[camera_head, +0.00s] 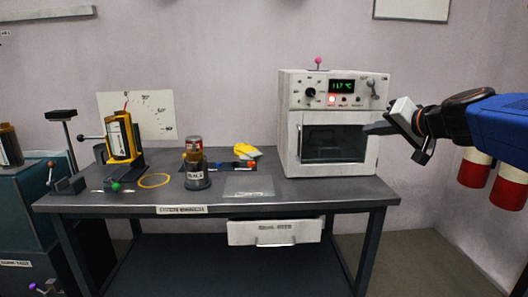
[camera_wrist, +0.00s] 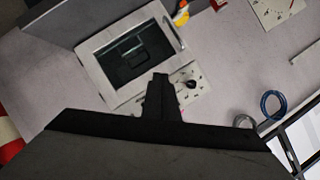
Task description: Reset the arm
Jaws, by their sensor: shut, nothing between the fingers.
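My gripper (camera_head: 370,128) is at the right of the head view, in the air in front of the right side of the white oven (camera_head: 285,130). It is shut with nothing in it. In the wrist view my gripper's fingers (camera_wrist: 160,80) are together, and the oven (camera_wrist: 95,45) lies beyond them with its dark window. The oven door looks closed. Its display is lit green and a red light glows beside it.
The grey workbench (camera_head: 120,203) holds a yellow pump unit (camera_head: 120,138), a can on a dark stand (camera_head: 197,180), a yellow ring (camera_head: 154,181) and a yellow item (camera_head: 247,152). A white drawer (camera_head: 275,232) hangs below. A teal cabinet (camera_head: 20,200) stands left.

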